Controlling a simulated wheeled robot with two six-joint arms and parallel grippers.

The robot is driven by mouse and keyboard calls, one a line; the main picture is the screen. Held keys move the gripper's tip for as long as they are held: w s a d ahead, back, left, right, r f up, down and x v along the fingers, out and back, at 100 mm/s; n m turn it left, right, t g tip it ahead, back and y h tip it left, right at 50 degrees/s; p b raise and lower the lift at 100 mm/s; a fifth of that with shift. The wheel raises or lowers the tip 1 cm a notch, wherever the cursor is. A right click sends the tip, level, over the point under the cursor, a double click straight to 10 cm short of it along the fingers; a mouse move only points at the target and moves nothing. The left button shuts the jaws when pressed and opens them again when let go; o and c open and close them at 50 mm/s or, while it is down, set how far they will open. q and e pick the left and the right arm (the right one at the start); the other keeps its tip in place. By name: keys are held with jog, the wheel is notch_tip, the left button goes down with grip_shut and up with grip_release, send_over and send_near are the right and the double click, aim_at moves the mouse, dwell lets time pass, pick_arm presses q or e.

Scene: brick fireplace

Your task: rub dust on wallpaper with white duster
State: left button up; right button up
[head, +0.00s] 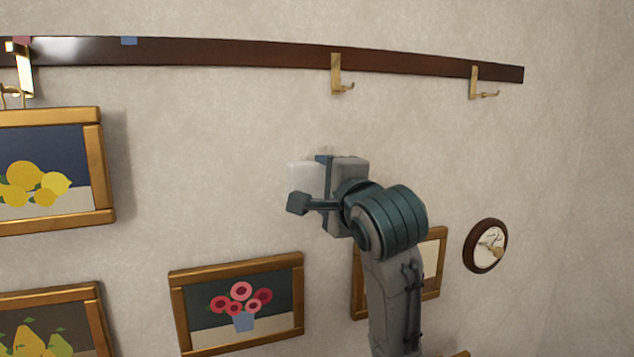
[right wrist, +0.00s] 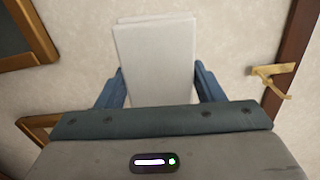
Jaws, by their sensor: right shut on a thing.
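The white duster (head: 304,176) is a pale block held against or very near the wallpaper (head: 220,150) in the middle of the head view. My right gripper (head: 312,180) is shut on it. In the right wrist view the duster (right wrist: 157,60) sits between the two blue fingers (right wrist: 155,85), its far end towards the wall. My left gripper is not in view.
A dark wooden rail (head: 240,54) with brass hooks (head: 338,75) runs above. Framed pictures hang around: lemons (head: 105,165) at left, flowers (head: 238,259) below, and one partly behind my arm (head: 432,232). Bare wall lies left of the duster.

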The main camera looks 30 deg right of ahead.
jog(key=shift+x, duration=2.1)
jog(key=shift+w+d, duration=0.15)
jog(key=shift+w, duration=0.35)
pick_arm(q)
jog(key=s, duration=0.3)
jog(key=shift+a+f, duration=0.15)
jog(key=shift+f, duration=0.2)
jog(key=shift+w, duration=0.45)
pick_arm(e)
jog(key=shift+w+d, duration=0.1)
jog(key=shift+w, duration=0.15)
jog(key=shift+w+d, duration=0.15)
jog(key=shift+w, duration=0.55)
pick_arm(q)
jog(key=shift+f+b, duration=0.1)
jog(key=shift+b, duration=0.25)
pick_arm(e)
jog(key=shift+d, duration=0.1)
